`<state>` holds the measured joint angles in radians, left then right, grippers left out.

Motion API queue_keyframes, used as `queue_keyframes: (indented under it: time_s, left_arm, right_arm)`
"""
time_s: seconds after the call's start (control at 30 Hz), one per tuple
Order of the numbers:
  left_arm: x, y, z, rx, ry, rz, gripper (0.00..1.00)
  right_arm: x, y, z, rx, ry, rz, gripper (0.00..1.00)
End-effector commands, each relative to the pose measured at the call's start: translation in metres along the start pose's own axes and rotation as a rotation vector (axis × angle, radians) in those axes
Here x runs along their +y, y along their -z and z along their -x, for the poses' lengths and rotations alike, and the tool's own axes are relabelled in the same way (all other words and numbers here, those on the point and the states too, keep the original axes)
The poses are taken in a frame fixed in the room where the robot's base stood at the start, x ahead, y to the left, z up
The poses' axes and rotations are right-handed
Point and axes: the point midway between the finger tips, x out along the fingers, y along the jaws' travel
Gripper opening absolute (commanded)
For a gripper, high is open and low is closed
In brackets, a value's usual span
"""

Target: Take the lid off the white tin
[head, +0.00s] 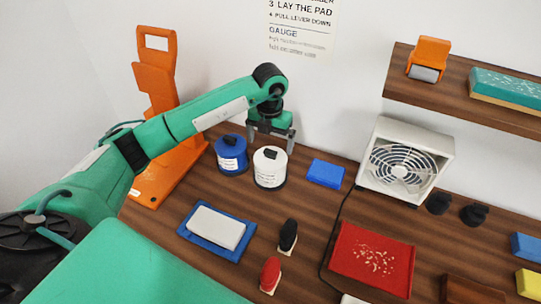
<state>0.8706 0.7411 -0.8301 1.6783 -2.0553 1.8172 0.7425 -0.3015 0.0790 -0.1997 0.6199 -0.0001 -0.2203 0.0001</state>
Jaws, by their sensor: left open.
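The white tin (268,178) stands upright on the brown counter, with a label on its front. Its lid (262,157) is on, with a black knob (270,153) on top. My left gripper (271,145) is open and empty, pointing down just above or behind the lid. Its fingers are spread to either side of the knob; I cannot tell the exact depth between them. My right gripper is not in view.
A blue tin (231,158) with a black knob stands close to the left of the white tin. A blue block (325,173) lies to the right. An orange stand (162,150) rises at the left, and a white fan (408,160) stands at the right.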

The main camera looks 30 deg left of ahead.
Motion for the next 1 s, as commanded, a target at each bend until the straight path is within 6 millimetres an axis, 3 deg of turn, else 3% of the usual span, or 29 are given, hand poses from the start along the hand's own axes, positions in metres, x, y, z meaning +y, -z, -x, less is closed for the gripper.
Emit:
queue_keyframes:
  time_s: [0.2, 0.33, 0.6, 0.63, 0.77, 1.0]
  left_arm:
    - [-0.001, 0.001, -0.027, 0.005, -0.001, 0.001, 1.0]
    - [-0.001, 0.001, -0.043, 0.003, -0.001, 0.001, 1.0]
    - [-0.001, 0.0, -0.048, 0.001, -0.001, 0.0, 1.0]
    - [-0.001, 0.0, -0.048, 0.001, -0.001, 0.0, 0.98]
    - [-0.001, 0.0, -0.048, 0.001, -0.001, 0.0, 0.72]
    - [-0.001, 0.0, -0.047, 0.0, -0.001, 0.0, 0.71]
  right_arm:
    - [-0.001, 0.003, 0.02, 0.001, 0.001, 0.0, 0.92]
    - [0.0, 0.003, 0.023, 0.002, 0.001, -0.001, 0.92]
    - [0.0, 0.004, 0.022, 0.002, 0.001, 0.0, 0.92]
    - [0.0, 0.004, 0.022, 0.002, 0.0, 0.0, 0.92]
    - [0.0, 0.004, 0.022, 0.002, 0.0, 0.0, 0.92]
    - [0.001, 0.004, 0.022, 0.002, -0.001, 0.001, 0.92]
